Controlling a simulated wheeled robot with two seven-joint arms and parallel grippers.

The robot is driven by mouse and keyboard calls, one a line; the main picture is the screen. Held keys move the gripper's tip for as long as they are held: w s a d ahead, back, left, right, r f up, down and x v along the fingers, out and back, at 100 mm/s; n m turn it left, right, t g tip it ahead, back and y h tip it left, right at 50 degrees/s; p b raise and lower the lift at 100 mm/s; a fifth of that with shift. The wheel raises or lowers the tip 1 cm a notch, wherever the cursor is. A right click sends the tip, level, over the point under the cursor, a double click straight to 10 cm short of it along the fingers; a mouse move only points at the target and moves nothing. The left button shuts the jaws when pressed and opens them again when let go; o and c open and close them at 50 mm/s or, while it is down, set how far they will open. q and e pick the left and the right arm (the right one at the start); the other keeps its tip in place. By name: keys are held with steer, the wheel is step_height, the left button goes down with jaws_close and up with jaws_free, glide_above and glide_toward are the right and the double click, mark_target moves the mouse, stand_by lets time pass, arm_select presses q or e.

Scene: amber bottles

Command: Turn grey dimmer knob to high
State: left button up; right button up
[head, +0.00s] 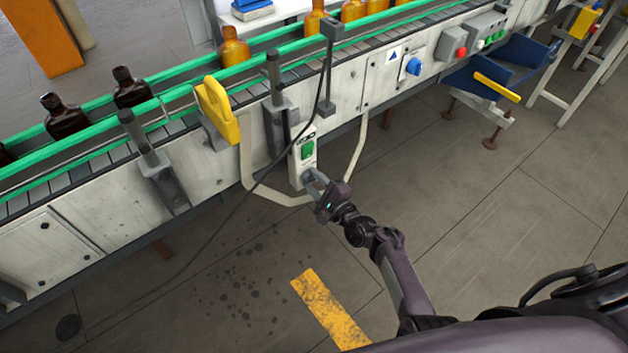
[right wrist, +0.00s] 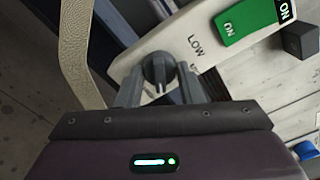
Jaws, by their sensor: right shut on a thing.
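The grey dimmer knob (right wrist: 158,70) is on the lower end of a white control box (head: 295,164), below a green switch (head: 307,149). In the right wrist view the box face carries the word LOW beside the knob, and the switch (right wrist: 248,20) reads ON. My right gripper (head: 310,180) is at the knob, its two grey fingers (right wrist: 160,88) shut on either side of it. The knob is largely hidden by the gripper in the head view. I cannot tell its exact setting. My left gripper is not in view.
The box hangs at the front of a conveyor (head: 205,160) with green rails carrying amber and dark bottles (head: 131,88). A pale bent tube (head: 247,155) runs around the box. A black cable (head: 225,218) hangs nearby. A blue bin (head: 500,65) stands right. The floor in front is clear.

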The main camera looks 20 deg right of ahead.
stand_by(0.3)
steer(key=o, duration=1)
steer(key=shift+c, duration=0.2)
steer(key=v, duration=0.8)
steer(key=shift+p, duration=0.35)
